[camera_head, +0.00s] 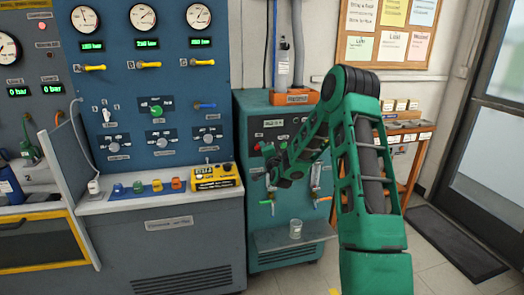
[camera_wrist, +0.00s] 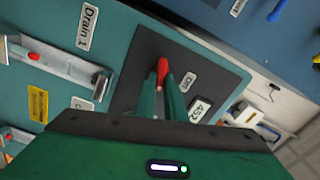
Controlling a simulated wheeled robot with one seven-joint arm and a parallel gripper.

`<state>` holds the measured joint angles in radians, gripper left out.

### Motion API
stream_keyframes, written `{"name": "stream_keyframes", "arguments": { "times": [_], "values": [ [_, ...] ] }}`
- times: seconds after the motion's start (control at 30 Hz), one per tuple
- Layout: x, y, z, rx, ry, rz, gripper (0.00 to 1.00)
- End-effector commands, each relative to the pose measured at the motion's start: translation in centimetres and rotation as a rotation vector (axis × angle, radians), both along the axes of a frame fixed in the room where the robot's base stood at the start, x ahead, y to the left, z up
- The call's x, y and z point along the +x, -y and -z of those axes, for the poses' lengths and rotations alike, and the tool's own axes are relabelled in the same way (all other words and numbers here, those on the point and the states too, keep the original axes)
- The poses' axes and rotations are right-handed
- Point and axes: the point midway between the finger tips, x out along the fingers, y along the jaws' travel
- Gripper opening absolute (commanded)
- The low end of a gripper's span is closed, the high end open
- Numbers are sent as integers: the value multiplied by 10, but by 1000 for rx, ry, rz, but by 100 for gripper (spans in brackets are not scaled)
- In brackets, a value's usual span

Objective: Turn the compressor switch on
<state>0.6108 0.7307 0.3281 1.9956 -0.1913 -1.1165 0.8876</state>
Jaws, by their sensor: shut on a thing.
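The wrist view shows a red switch handle (camera_wrist: 162,66) on a dark square plate (camera_wrist: 190,58) on the teal cabinet. Small labels sit beside it, one seeming to read "Off"; I cannot read a compressor label. My gripper (camera_wrist: 162,80) is shut on the red handle, its two green fingers closing around it. The fingers hide most of the handle, so its angle is unclear. In the head view my green arm reaches in front of the teal cabinet (camera_head: 292,228), with my gripper (camera_head: 270,182) at its face.
A blue gauge panel (camera_head: 150,75) stands left of the cabinet. A metal cup (camera_head: 296,228) stands on the cabinet's low shelf (camera_head: 275,240). Open floor lies to the right.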

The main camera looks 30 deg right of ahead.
Motion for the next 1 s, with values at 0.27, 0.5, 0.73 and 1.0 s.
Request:
{"name": "stream_keyframes", "arguments": {
  "times": [0.27, 0.5, 0.73, 1.0],
  "values": [
    [-2, 3, 5, 181, 47, 5, 0],
    [-2, 3, 7, 269, 72, 5, 0],
    [-2, 3, 7, 300, 80, 5, 0],
    [-2, 4, 8, 302, 80, 5, 0]
  ]
}}
